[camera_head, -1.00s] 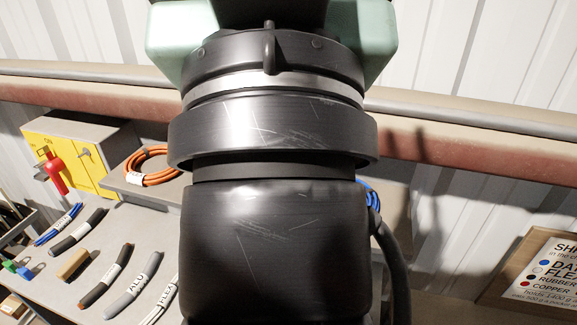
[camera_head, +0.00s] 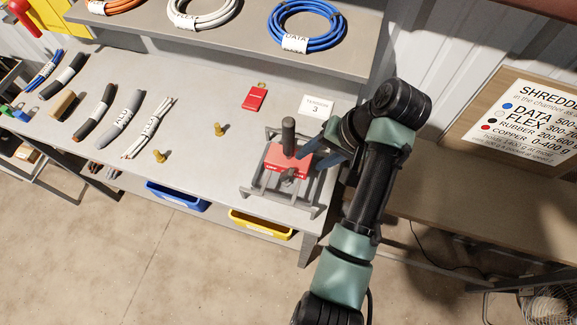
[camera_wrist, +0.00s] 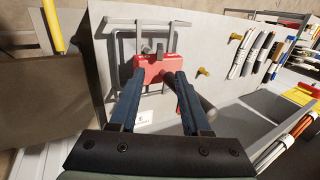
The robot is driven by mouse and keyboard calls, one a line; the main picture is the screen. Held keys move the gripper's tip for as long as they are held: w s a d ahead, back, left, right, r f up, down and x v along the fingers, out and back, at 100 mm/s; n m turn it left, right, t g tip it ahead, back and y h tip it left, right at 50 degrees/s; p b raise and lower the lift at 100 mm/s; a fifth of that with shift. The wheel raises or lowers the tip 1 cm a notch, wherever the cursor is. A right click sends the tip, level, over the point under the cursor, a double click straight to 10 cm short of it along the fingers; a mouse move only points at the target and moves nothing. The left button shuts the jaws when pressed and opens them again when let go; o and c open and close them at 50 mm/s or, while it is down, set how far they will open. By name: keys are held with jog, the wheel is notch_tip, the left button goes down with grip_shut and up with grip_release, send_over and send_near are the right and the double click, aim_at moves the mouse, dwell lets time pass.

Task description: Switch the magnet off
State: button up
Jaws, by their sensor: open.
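A red block (camera_head: 287,162) with a dark upright post (camera_head: 289,135) stands on a grey bar frame (camera_head: 262,187) at the table's right end. I take it to be the magnet. A small dark lever or knob (camera_head: 289,176) sits on its front side. My gripper (camera_head: 308,165) reaches in from the right with its blue fingers close to the block. In the wrist view the fingers of my gripper (camera_wrist: 158,76) are apart, with the red block (camera_wrist: 152,65) at their tips and the knob (camera_wrist: 160,48) beyond. I cannot tell whether they touch it.
A red tag (camera_head: 255,98), a white card (camera_head: 316,106) and brass pegs (camera_head: 219,129) lie or stand nearby. Labelled cable pieces (camera_head: 121,120) lie at the left. A shelf (camera_head: 222,38) with cable coils runs behind. Blue (camera_head: 177,197) and yellow bins (camera_head: 260,225) sit below the front edge.

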aim_at(291, 172)
jog(key=p+x, duration=0.1)
jog(key=x, duration=1.1)
jog(key=shift+f, duration=0.2)
grip_shut()
